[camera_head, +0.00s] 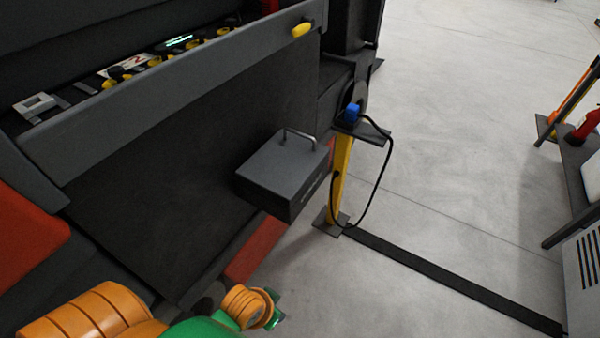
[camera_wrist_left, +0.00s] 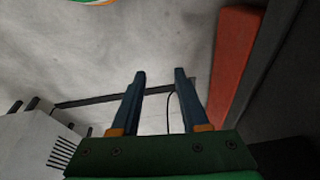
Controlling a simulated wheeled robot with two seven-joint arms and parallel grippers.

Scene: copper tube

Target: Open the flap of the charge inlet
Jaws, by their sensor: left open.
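The charge inlet is a dark box (camera_head: 304,192) on the side of the dark machine in the head view. Its grey top flap (camera_head: 278,163) lies flat over the box and looks shut. A thin metal handle (camera_head: 299,134) stands up from the flap. My left arm comes in at the bottom of the head view, below and left of the box, with a small part of the gripper end showing. In the left wrist view my left gripper (camera_wrist_left: 160,74) is open, with two separated blue fingers and nothing between them. The box is not seen there. My right gripper is not in view.
A yellow post (camera_head: 342,180) with a blue plug (camera_head: 352,112) and a hanging black cable (camera_head: 379,187) stands right of the box. A dark strip (camera_head: 450,278) crosses the floor. A red bar (camera_head: 256,247) runs below the box.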

